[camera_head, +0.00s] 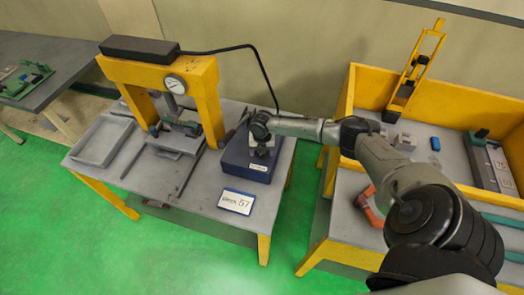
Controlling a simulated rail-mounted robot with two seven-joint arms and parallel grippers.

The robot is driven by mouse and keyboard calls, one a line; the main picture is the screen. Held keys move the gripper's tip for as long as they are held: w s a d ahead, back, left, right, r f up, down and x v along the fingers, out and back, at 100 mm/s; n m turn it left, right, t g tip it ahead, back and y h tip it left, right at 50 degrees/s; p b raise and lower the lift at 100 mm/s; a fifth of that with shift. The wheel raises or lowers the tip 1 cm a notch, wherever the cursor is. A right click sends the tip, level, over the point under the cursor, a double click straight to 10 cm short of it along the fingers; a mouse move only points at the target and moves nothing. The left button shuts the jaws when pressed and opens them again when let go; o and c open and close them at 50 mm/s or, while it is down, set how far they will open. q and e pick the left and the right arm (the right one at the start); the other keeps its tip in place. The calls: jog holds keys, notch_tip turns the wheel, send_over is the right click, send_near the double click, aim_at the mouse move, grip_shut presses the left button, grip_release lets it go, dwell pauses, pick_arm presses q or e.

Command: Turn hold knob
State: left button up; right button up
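My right gripper (262,152) points down over a dark blue box-shaped device (236,170) on the grey worktable, with its arm reaching in from the right. The gripper is small and dark here, so I cannot tell whether its fingers are open or shut. No hold knob can be made out; the gripper and wrist cover part of the top of the blue device. A white label shows on the front of the device. My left gripper is not in view.
A yellow press frame with a round gauge (175,84) stands left of the device. A grey tray (100,143) lies at far left, and a white card (237,201) at the front edge. A black cable (255,55) arches behind. A yellow-walled bench (355,88) stands at right.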

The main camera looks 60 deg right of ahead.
notch_tip(320, 180, up, 14)
dwell(0.6)
jog(key=shift+f, duration=0.1)
dwell(0.5)
